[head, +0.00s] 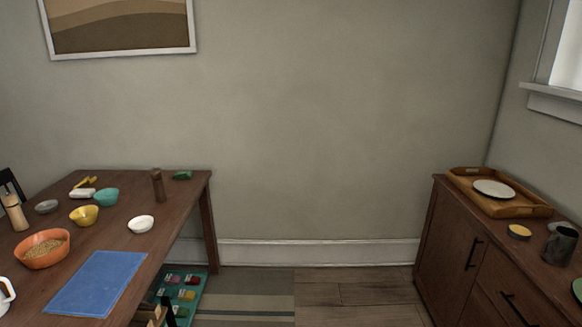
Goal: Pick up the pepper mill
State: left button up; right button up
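A dark brown pepper mill (157,186) stands upright near the far right end of the wooden table (190,215), on the left of the head view. A lighter, tan mill-like object (15,213) stands upright at the table's left side. Neither of my grippers shows in this view, so I cannot see whether they are open or shut.
The table also holds an orange bowl (42,249), yellow bowl (84,216), teal bowl (106,197), white bowl (141,224) and blue mat (97,283). A cabinet (447,239) with a wooden tray (510,208) stands right. Bare floor (355,292) lies between.

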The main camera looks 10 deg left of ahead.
aim_at(160, 195)
jog(key=i+u, duration=0.25)
jog(key=i, duration=0.7)
jog(key=i+l+u, duration=0.25)
jog(key=i, duration=0.7)
jog(key=j, duration=0.1)
